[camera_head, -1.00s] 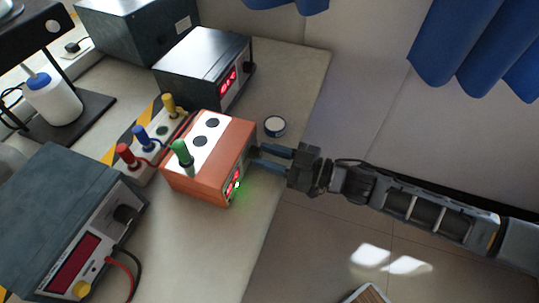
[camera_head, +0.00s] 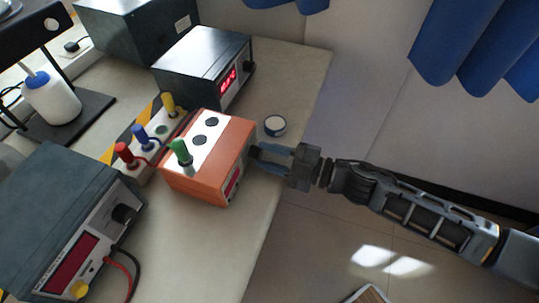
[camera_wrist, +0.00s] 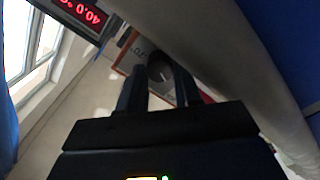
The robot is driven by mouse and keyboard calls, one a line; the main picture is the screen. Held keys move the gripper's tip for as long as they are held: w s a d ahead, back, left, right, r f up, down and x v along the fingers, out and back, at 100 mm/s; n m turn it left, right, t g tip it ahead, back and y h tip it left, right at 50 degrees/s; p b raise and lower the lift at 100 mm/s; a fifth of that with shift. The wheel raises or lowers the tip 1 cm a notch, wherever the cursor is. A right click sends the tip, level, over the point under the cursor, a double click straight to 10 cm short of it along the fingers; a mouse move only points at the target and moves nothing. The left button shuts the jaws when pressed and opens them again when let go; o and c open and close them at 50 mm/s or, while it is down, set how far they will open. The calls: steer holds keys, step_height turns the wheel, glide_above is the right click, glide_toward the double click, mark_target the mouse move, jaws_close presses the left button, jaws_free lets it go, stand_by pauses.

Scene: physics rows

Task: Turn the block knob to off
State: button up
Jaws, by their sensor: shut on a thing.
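The orange block (camera_head: 204,190) stands on the bench with its white-striped top up and a green plug (camera_head: 180,152) in it. Its display window (camera_head: 231,184) on the front face is dark and no green light shows. My gripper (camera_head: 257,157) reaches in from the right, with its fingers at the block's front face. In the wrist view the dark round knob (camera_wrist: 160,69) sits between my two finger tips, and my gripper is shut on it. The knob is hidden by the fingers in the head view, and its pointer mark cannot be made out.
A dark power supply (camera_head: 200,60) with a lit red display stands behind the block. Red, blue and yellow plugs (camera_head: 143,137) line the block's left. A small round tin (camera_head: 274,126) lies near the bench edge, close to my gripper.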

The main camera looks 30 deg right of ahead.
steer(key=shift+n, duration=0.6)
steer(key=o, duration=0.9)
steer(key=shift+o, duration=0.7)
steer(key=shift+f, duration=0.1)
